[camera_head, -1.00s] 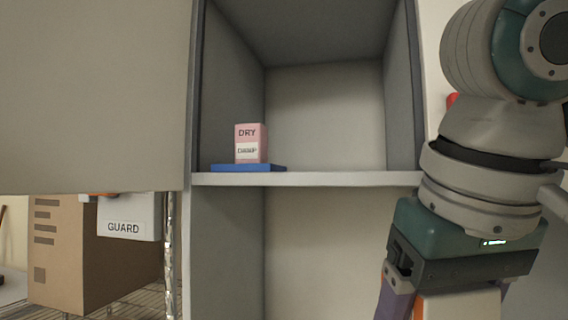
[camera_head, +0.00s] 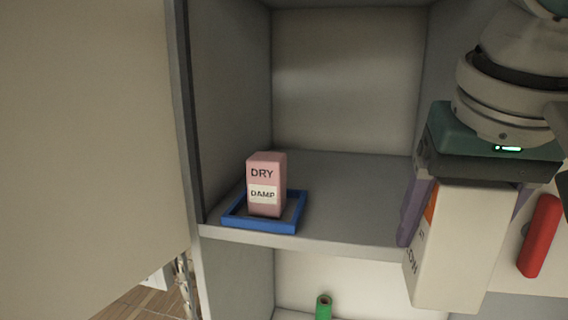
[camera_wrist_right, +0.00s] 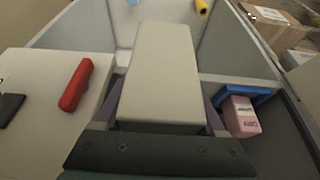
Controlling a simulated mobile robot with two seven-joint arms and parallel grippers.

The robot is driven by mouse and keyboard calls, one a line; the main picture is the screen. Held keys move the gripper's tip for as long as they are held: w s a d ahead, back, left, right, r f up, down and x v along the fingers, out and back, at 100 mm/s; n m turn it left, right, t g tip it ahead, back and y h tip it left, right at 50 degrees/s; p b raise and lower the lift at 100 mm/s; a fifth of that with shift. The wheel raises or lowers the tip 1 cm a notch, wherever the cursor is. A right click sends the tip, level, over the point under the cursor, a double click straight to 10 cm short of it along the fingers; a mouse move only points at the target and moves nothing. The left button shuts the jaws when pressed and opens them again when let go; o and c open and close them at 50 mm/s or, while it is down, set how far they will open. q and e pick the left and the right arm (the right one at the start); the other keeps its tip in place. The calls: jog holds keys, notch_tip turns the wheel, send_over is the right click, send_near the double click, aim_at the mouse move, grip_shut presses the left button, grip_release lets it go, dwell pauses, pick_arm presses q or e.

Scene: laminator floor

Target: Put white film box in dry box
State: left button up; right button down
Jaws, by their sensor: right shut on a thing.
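My right gripper (camera_head: 464,205) is shut on the white film box (camera_head: 462,250), which has an orange patch and partly hidden lettering on its side. It holds the box upright at the right front of the open grey cabinet, which appears to be the dry box (camera_head: 345,85). In the right wrist view the white box (camera_wrist_right: 160,75) sits between the purple fingers. A pink box labelled DRY and DAMP (camera_head: 266,172) stands in a blue tray (camera_head: 262,228) at the left of the cabinet shelf (camera_head: 345,190). My left gripper is not in view.
The shelf is bare right of the blue tray. A pale panel (camera_head: 80,150) stands along the left. A red handle-like bar (camera_head: 540,235) is at the right. A green cylinder (camera_head: 323,307) stands in the lower compartment. The right wrist view shows a brown carton (camera_wrist_right: 272,22).

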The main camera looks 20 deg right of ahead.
jog(key=shift+w+d+f, duration=0.55)
jog(key=shift+w+d, duration=1.05)
jog(key=shift+w, duration=1)
jog(key=shift+w+d+f, duration=0.55)
jog(key=shift+w+d, duration=1)
jog(key=shift+w, duration=1.05)
jog(key=shift+w+d+f, duration=0.55)
jog(key=shift+w+d, duration=1.05)
jog(key=shift+w, duration=1)
jog(key=shift+f, duration=0.1)
grip_release()
notch_tip(320, 180, up, 8)
